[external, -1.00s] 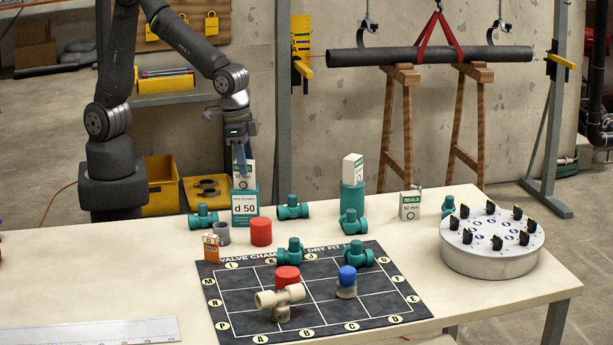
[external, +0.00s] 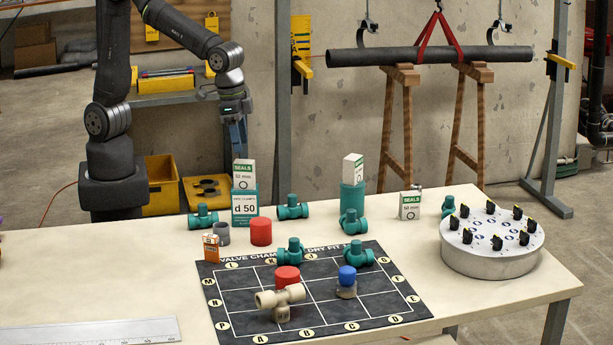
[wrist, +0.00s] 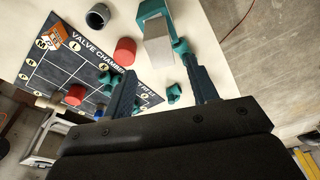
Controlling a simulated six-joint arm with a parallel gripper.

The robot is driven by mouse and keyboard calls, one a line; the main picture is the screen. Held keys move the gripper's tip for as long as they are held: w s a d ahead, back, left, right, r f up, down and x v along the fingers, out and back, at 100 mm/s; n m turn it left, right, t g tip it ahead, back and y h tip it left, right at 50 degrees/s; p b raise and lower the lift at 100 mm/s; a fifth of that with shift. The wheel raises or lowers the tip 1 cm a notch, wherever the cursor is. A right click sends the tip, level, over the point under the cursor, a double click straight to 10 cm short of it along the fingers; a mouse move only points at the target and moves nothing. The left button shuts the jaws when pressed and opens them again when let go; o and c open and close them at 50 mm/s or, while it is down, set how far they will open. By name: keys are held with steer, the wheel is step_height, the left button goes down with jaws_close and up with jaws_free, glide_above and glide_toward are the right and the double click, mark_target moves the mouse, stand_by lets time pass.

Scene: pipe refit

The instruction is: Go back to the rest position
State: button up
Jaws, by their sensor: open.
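My gripper (external: 238,141) is in the air just above a white SEALS box (external: 244,174). The box stands upright on the teal d 50 box (external: 245,207) near the back edge of the table. In the wrist view, my gripper's two fingers (wrist: 162,88) are spread apart, with nothing held between them. The box top (wrist: 158,48) shows beyond the fingers in that view, apart from them.
Teal fittings, a red cap (external: 261,232) and a grey ring (external: 222,234) stand nearby. The black mat (external: 240,322) carries several parts. A round knob dial (external: 492,262) stands at right.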

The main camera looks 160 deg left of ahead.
mark_target(247, 161)
steer(key=f, duration=0.5)
steer(key=a+f, duration=0.1)
steer(key=f, duration=0.2)
steer(key=shift+w+f, duration=0.15)
steer(key=shift+f, duration=0.15)
steer(key=shift+w+a+r, duration=0.1)
steer(key=shift+a+r, duration=0.1)
steer(key=shift+r, duration=0.05)
step_height(247, 161, up, 3)
steer(key=shift+r, duration=0.2)
steer(key=w+d+r, duration=0.3)
steer(key=d+r, duration=0.4)
steer(key=d, duration=0.5)
steer(key=w+a+f+n, duration=0.4)
steer(key=w+a+f, duration=0.75)
steer(key=a, duration=0.35)
steer(key=s+a+f, duration=0.1)
steer(key=a+f, duration=0.2)
steer(key=a, duration=0.3)
steer(key=shift+s+g, duration=0.15)
steer(key=shift+g, duration=0.15)
